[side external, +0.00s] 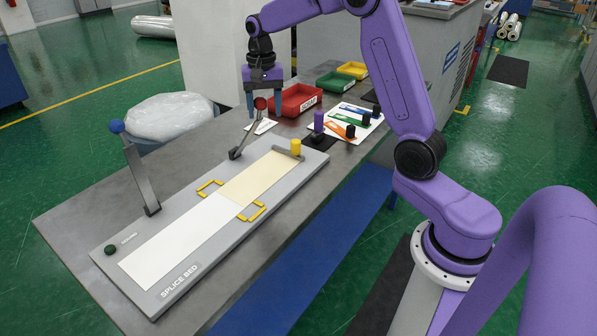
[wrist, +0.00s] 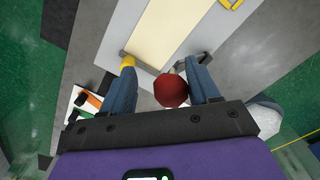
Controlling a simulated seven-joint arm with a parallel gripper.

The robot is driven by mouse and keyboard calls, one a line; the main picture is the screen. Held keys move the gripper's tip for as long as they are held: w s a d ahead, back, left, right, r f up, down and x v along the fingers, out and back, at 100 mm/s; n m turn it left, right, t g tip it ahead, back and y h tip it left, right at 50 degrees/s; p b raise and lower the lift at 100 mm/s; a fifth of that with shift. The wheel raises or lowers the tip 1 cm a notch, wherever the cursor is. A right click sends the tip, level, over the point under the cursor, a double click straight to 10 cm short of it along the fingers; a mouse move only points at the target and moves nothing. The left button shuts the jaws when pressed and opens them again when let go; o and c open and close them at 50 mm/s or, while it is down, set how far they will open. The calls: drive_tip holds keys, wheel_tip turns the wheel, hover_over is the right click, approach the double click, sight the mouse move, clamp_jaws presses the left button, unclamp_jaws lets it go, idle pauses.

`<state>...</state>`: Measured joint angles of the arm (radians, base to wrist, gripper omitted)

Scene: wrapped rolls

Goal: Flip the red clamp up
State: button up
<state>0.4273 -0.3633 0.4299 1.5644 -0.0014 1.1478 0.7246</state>
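The red clamp is a dark metal lever (side external: 244,139) with a red ball knob (side external: 260,103). It rises from the far part of the grey splice bed (side external: 110,262) and leans up to the right in the side view. My gripper (side external: 263,106) points down over it, with its two blue fingers apart on either side of the knob. In the wrist view the red knob (wrist: 171,90) sits between the spread fingers, closer to the right one. Whether it touches that finger is unclear. The lever below the knob is mostly hidden there.
A blue-knobbed lever (side external: 140,175) stands tilted at the near end of the bed. A yellow knob (side external: 296,146) stands at the far end. Red (side external: 295,99), green (side external: 335,83) and yellow (side external: 353,70) trays lie behind, beside a white board (side external: 345,122) with coloured tools.

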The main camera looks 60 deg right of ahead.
drive_tip(key=s+f, duration=0.3)
drive_tip(key=f, duration=0.2)
drive_tip(key=s+f, duration=0.7)
drive_tip(key=f, duration=0.2)
drive_tip(key=shift+s+f, duration=0.25)
drive_tip(key=shift+f, duration=0.7)
drive_tip(key=shift+s+a, duration=0.1)
drive_tip(key=shift+a, duration=0.05)
